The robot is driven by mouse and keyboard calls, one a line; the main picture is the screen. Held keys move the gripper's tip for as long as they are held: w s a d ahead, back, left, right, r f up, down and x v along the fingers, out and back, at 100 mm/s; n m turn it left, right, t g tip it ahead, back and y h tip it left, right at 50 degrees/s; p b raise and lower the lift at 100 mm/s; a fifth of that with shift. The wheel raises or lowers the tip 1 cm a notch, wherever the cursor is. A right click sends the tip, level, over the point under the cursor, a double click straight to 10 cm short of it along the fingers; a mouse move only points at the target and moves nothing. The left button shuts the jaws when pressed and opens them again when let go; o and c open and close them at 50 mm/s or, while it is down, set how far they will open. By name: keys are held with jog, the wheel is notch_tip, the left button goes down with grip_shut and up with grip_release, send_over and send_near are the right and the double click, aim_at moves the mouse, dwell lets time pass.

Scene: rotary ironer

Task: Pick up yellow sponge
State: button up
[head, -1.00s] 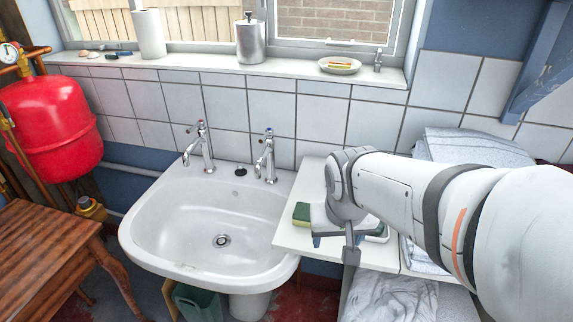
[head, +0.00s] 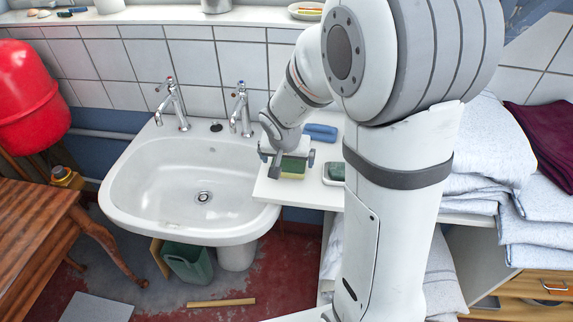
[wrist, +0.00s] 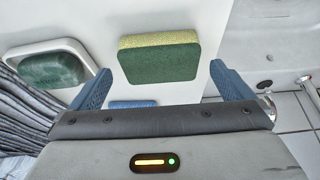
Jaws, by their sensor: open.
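The yellow sponge (head: 292,167) has a green scouring side and lies on the white shelf right of the sink. In the wrist view the sponge (wrist: 160,57) shows its green face with a yellow edge, ahead of and between my fingers. My gripper (head: 288,160) is at the sponge in the head view and partly covers it. In the wrist view my gripper (wrist: 160,88) has its two blue fingers wide apart, with nothing between them.
A dish with a green soap (wrist: 50,68) stands beside the sponge. A blue object (head: 320,131) lies behind, near the wall. The white sink (head: 180,185) with two taps is at the left. Folded towels (head: 480,150) are stacked at the right.

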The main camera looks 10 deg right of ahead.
aim_at(288, 164)
jog(key=x, duration=0.4)
jog(key=shift+w, duration=0.2)
jog(key=c, duration=0.9)
jog(key=shift+o, duration=0.2)
jog(key=shift+r, duration=0.1)
notch_tip(288, 164, up, 18)
jog(key=shift+p, duration=0.4)
